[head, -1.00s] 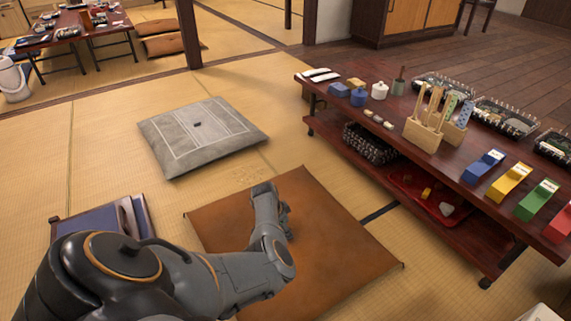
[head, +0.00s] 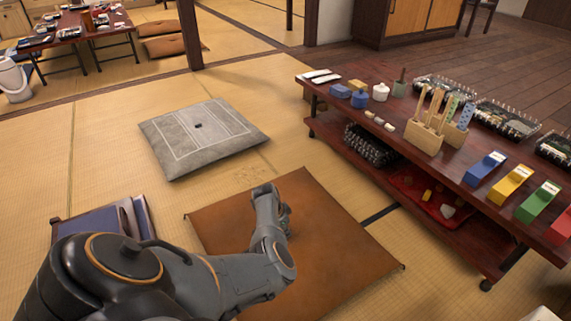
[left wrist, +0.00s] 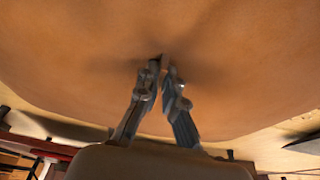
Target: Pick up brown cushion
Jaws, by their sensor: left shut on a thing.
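The brown cushion (head: 335,235) lies flat on the tatami in the lower middle of the head view. In the left wrist view the cushion (left wrist: 230,60) fills most of the picture. My left gripper (head: 285,220) is over the middle of the cushion, partly hidden behind my own wrist. In the left wrist view my left gripper (left wrist: 165,62) has its fingertips close together at a small dimple in the cushion's surface, shut on the cushion's cover. My right gripper is not in view.
A grey cushion (head: 205,138) lies beyond the brown one. A low dark wooden table (head: 455,190) with boxes and trays stands to the right. Dark blue folded items (head: 95,222) lie at the left. Bare tatami (head: 60,150) is free at the left.

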